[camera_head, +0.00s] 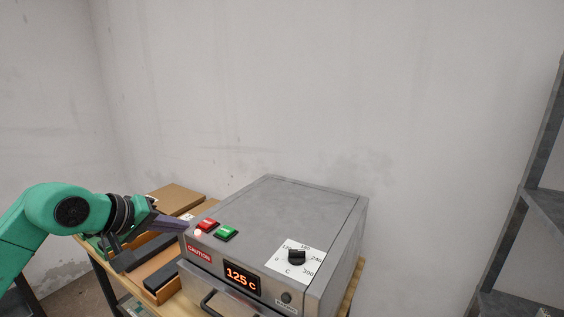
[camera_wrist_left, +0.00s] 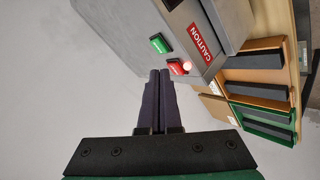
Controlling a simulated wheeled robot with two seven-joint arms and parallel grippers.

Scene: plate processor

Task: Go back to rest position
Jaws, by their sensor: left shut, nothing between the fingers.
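My left gripper (camera_head: 184,224) is shut and empty, at the left side of the grey plate processor (camera_head: 270,215). In the left wrist view its two dark fingers (camera_wrist_left: 157,75) lie together, with their tips close to the red button (camera_wrist_left: 176,67) on the processor's panel. I cannot tell whether they touch it. The head view shows the red button (camera_head: 207,225), the green button (camera_head: 227,233), a lit lamp (camera_head: 198,233), a display (camera_head: 242,278) reading 125 C and a black dial (camera_head: 297,257). My right gripper is not in view.
The processor stands on a wooden table (camera_head: 350,290). Brown boxes (camera_head: 175,197) with dark strips lie left of it, below and behind my left gripper. They also show in the left wrist view (camera_wrist_left: 262,45). A grey shelf rack (camera_head: 540,200) stands at the right. A bare wall is behind.

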